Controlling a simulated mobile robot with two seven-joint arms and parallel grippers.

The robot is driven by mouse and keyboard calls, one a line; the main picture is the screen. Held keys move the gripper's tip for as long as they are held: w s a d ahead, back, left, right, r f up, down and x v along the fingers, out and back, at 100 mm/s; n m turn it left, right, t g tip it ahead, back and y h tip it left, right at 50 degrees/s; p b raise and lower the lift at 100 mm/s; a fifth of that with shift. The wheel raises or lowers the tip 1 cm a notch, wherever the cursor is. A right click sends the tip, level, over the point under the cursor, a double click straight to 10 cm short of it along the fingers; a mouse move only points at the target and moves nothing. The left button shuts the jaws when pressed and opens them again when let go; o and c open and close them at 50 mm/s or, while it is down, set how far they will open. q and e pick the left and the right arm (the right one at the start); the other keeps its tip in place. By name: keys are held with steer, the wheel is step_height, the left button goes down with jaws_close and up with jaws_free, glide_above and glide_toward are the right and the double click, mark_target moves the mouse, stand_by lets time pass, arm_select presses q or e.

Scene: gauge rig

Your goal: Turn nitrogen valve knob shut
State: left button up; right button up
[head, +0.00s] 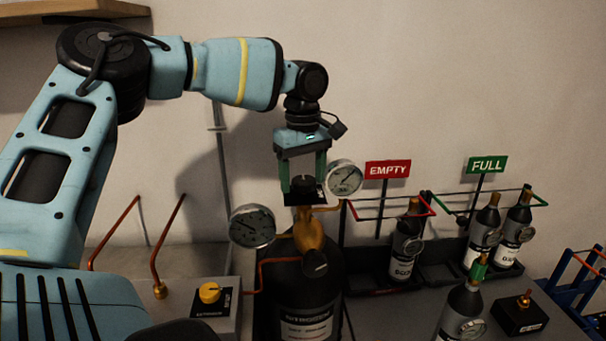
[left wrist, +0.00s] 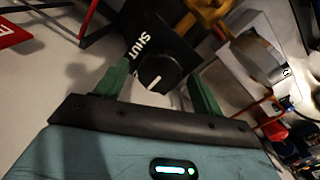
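The nitrogen bottle (head: 300,300) is black with a white label and stands at the lower middle of the head view. Above its brass regulator (head: 309,232) sits a black valve knob (head: 302,184) on a black plate. In the left wrist view the knob (left wrist: 160,72) has a white pointer line toward the lower left. The word SHUT (left wrist: 138,47) is on the plate to its upper left. My left gripper (head: 303,188) points down over the knob. Its green fingers stand on either side, apart, with gaps visible in the left wrist view (left wrist: 158,75). My right gripper is out of view.
Two round gauges (head: 252,226) (head: 345,178) flank the regulator closely. A yellow knob (head: 210,292) on a grey box is at the left. Small bottles stand in racks by the EMPTY (head: 388,169) and FULL (head: 487,165) signs. Another bottle (head: 463,310) stands in front.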

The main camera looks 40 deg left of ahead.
arm_select(q)
steer(key=c, duration=0.9)
steer(key=shift+c, duration=0.2)
